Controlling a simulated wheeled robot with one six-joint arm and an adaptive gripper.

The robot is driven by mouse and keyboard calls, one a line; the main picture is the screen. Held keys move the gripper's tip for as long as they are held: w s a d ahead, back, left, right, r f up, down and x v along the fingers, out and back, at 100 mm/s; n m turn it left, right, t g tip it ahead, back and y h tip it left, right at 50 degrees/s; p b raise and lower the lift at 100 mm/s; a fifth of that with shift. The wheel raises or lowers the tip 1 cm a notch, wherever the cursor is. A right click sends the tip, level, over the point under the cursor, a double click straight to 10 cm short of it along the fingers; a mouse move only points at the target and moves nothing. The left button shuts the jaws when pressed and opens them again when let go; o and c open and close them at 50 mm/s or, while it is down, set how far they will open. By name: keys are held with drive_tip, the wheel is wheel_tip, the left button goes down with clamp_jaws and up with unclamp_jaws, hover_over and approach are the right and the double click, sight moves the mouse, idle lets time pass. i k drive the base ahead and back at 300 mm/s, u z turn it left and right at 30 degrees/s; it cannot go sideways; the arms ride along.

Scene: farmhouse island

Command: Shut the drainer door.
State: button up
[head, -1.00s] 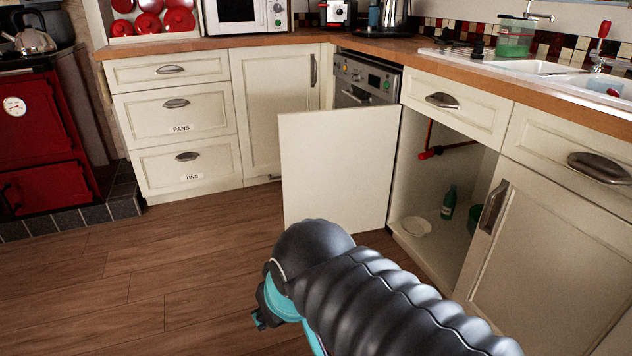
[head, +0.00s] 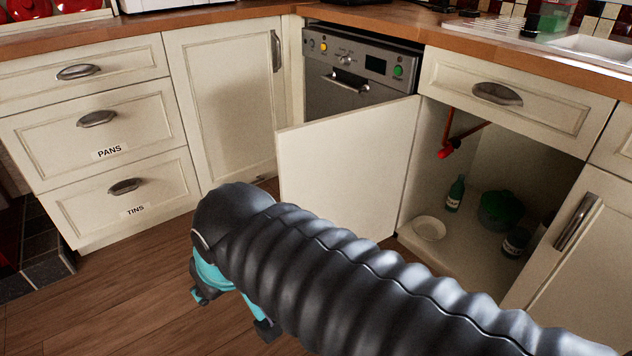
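The drainer door (head: 345,165) is a cream cupboard panel under the counter, left of the sink. It stands wide open, hinged at its right edge, with its plain inner face towards me. The open cupboard (head: 480,165) shows to its right. My gripper (head: 232,318) is low over the floor, in front and left of the door, mostly hidden behind my dark ribbed arm cover. Its teal and black fingers look spread apart with nothing between them. My arm overlaps the door's lower edge in the picture, and I cannot tell whether they touch.
Inside the cupboard are a white bowl (head: 429,228), a green bottle (head: 455,194), a green pot (head: 502,209) and a dark jar (head: 516,241). A steel dishwasher (head: 355,75) is behind the door. Drawers (head: 100,120) line the left. Wooden floor (head: 140,285) is clear at lower left.

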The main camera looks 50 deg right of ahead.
sight(349, 169)
drive_tip(key=i, duration=2.45)
drive_tip(key=z, duration=3.8)
